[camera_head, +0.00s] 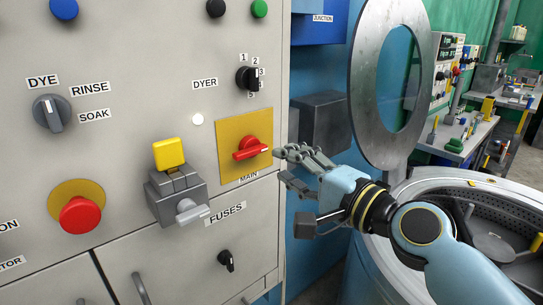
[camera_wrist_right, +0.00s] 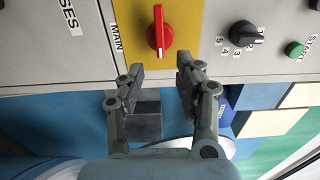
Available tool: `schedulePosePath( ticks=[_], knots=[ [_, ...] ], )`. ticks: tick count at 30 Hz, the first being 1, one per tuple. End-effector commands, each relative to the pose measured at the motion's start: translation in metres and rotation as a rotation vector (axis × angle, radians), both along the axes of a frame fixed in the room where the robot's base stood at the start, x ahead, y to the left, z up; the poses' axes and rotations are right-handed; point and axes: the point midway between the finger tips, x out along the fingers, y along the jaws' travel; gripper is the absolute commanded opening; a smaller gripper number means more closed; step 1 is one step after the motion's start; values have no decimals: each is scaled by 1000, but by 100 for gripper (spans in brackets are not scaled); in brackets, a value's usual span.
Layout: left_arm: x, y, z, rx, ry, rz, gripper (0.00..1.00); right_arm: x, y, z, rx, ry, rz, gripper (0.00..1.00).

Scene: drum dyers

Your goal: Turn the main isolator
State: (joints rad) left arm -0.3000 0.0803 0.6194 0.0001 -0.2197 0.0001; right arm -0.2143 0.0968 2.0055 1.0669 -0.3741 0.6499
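The main isolator is a red rotary knob (camera_head: 251,149) on a yellow plate (camera_head: 231,127) on the grey panel, above the MAIN label. Its handle lies roughly level, tilted slightly up to the right. My right gripper (camera_head: 281,166) is just right of the knob, fingers pointing at the panel. In the right wrist view, my right gripper (camera_wrist_right: 158,72) has its two fingers spread apart with nothing between them. The red knob (camera_wrist_right: 158,30) is ahead of the gap, roughly in line with it, and apart from the fingertips. My left gripper is not in view.
The panel also bears a DYER selector (camera_head: 246,78), a red push button (camera_head: 80,215), a grey switch with a yellow top (camera_head: 169,153) and a FUSES knob (camera_head: 226,260). An open drum (camera_head: 480,185) with a raised round lid (camera_head: 362,85) stands at the right.

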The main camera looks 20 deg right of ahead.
Motion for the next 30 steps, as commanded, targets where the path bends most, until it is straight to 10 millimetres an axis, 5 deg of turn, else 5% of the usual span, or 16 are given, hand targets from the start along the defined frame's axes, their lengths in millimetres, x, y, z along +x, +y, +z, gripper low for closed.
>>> schedulePosePath(
  ticks=[9,26,30],
  knots=[
    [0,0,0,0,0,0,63,-45,-16,0,0,1,0,35],
    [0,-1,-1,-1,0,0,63,-48,-17,-1,0,0,0,35],
    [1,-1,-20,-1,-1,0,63,-46,-17,-19,5,-4,-2,35]
  ],
)
